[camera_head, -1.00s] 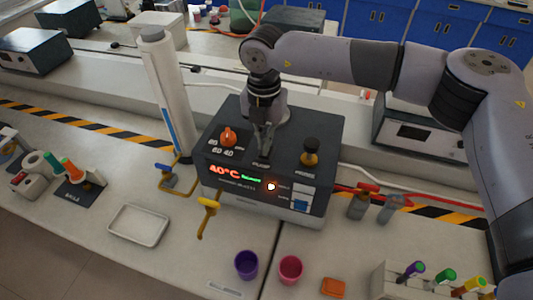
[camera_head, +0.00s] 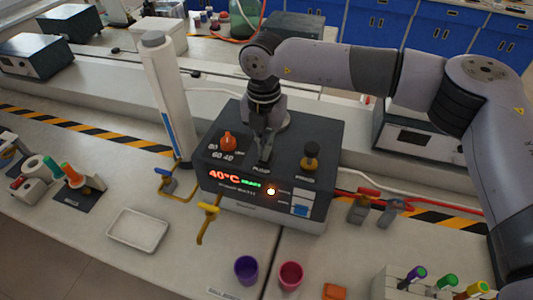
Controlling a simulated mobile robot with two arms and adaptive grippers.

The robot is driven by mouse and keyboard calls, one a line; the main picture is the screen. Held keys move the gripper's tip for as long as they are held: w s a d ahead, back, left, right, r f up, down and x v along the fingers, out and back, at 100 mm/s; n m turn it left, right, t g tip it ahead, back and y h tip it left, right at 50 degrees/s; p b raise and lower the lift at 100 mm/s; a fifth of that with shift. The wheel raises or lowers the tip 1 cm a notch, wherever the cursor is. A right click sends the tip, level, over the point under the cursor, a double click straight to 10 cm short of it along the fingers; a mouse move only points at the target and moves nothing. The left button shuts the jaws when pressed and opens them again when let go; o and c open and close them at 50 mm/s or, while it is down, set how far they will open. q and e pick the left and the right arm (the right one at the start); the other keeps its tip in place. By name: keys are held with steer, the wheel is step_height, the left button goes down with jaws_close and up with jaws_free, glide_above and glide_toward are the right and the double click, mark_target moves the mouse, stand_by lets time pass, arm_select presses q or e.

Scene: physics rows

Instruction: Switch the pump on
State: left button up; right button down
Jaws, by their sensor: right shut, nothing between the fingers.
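The dark control unit (camera_head: 324,150) stands mid-bench with a red 40°C display (camera_head: 224,174) and small green text beside it. An orange knob (camera_head: 228,141) is on the left of its top panel and a black-and-yellow knob (camera_head: 310,158) on the right. A PUMP label (camera_head: 262,170) lies between them. My right gripper (camera_head: 265,157) is shut and empty, pointing down at the panel just behind that label. It hides the pump switch, and I cannot tell if it touches it. A round lamp (camera_head: 271,191) on the front glows orange-yellow. My left gripper is not in view.
A tall white cylinder (camera_head: 167,100) stands left of the unit. Yellow-handled valve (camera_head: 208,210), white tray (camera_head: 138,230), purple cup (camera_head: 246,269) and pink cup (camera_head: 291,275) are in front. Red-hosed valves (camera_head: 360,208) are at right. Free bench lies between tray and cups.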

steer(key=shift+f+b, duration=1.15)
steer(key=shift+f, duration=0.1)
stand_by(0.8)
steer(key=shift+s+r, duration=0.1)
steer(key=shift+r+p, duration=0.35)
steer(key=shift+r, duration=0.35)
steer(key=shift+r+p, duration=0.9)
steer(key=shift+r, duration=1.85)
